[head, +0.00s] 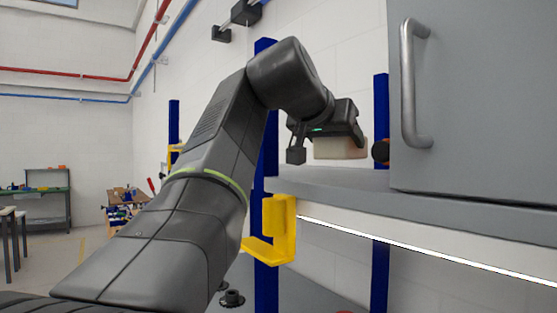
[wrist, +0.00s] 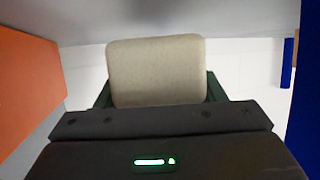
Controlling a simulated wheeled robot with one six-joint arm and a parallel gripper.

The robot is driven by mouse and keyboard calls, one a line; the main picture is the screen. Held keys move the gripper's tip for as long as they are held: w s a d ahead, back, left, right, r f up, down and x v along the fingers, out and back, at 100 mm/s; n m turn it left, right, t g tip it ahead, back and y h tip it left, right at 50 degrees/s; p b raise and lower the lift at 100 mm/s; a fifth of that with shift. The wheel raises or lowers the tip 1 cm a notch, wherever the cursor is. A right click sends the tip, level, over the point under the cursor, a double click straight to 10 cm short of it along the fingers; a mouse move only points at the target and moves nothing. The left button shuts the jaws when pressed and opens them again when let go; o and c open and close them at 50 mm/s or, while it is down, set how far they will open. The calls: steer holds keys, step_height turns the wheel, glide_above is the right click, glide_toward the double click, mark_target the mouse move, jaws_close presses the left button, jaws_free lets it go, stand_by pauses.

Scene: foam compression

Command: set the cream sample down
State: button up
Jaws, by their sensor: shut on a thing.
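The cream sample (head: 341,149) is a pale block held at the end of my arm in the head view. It also fills the upper middle of the wrist view (wrist: 155,72). My gripper (head: 329,146) is shut on it, with a dark finger on either side of the block; the fingers also show in the wrist view (wrist: 158,88). In the head view the sample appears a little above the grey shelf top (head: 330,184), with a strip of wall showing beneath it. Its far side is hidden.
A grey cabinet (head: 470,100) with a metal handle (head: 410,85) stands on the shelf at right. A dark and orange round part (head: 381,151) lies close right of the sample. Blue posts (head: 381,120) and a yellow bracket (head: 284,230) are nearby. An orange surface (wrist: 28,85) borders the wrist view.

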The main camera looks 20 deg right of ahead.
mark_target(336, 155)
steer(key=shift+f, duration=1.65)
steer(key=shift+f+b, duration=0.15)
steer(key=shift+b, duration=0.15)
steer(key=o, duration=1)
steer(key=shift+c, duration=0.2)
steer(key=shift+r, duration=0.2)
steer(key=shift+s+a+r, duration=0.1)
steer(key=shift+s+a, duration=0.1)
steer(key=shift+a, duration=0.1)
steer(key=b+v, duration=0.1)
steer(key=v, duration=1)
steer(key=shift+r, duration=0.15)
